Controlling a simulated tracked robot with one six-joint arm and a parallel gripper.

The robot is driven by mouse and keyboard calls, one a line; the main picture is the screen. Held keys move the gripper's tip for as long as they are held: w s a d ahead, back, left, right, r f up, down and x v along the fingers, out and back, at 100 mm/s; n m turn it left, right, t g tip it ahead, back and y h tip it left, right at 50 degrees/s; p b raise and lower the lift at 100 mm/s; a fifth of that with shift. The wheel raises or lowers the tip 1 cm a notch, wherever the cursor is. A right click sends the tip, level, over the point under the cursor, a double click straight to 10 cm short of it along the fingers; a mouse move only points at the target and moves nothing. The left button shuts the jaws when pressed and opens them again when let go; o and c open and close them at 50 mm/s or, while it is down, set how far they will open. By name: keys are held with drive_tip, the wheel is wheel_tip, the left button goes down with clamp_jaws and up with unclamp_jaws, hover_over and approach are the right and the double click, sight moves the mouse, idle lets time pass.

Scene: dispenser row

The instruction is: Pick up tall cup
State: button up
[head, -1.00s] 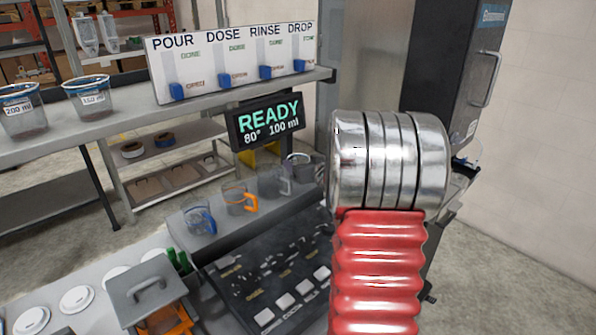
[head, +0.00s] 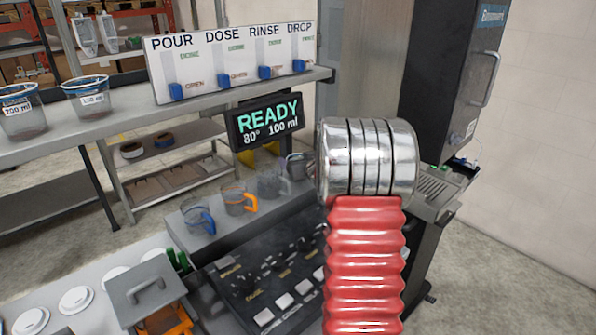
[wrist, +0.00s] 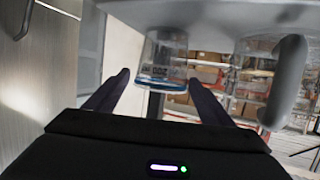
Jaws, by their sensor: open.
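I cannot tell for sure which cup is the tall cup. In the head view a cup with a blue handle (head: 198,220), one with an orange handle (head: 238,201) and a smoky grey cup (head: 271,184) stand on the low shelf, with a dark cup (head: 297,166) beside my arm. In the wrist view, which is upside down, a large clear cup with a thick grey handle (wrist: 287,82) is close at the right. My gripper (wrist: 158,78) is open and empty; a blue-banded, marked cup (wrist: 166,54) shows beyond its fingers. The arm hides my gripper in the head view.
Two measuring cups, marked 200 ml (head: 20,112) and 150 ml (head: 88,98), stand on the upper shelf. The lever panel (head: 232,62) and READY display (head: 266,122) are behind the low cups. A dark machine (head: 452,85) stands at the right.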

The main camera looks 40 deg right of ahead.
sight(295, 158)
drive_tip(key=shift+x, duration=2.1)
drive_tip(key=shift+f, duration=0.1)
drive_tip(key=shift+c, duration=0.2)
drive_tip(key=c, duration=1.1)
